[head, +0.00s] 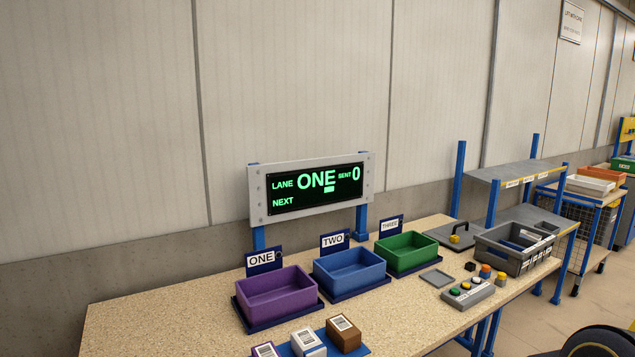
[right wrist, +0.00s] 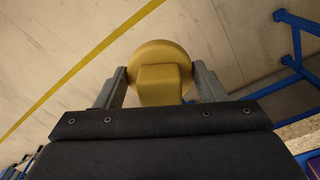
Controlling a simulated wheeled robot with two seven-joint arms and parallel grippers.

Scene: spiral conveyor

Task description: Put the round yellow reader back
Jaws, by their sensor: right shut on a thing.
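The round yellow reader (right wrist: 160,60) is in the right wrist view, a round disc with a blocky yellow grip on the near side. My right gripper (right wrist: 160,80) is shut on it, one grey finger on each side. The reader is held over the floor, apart from the table. My right gripper cannot be made out in the head view. My left gripper is in neither view. A small empty grey square plate (head: 437,278) lies on the table (head: 150,315), left of a button box (head: 468,293).
Purple (head: 277,292), blue (head: 349,270) and green (head: 407,251) bins stand in a row below a lane display (head: 315,189). A grey crate (head: 510,250) and a dark plate with a yellow-handled item (head: 455,236) are at right. Small boxes (head: 343,332) line the front edge.

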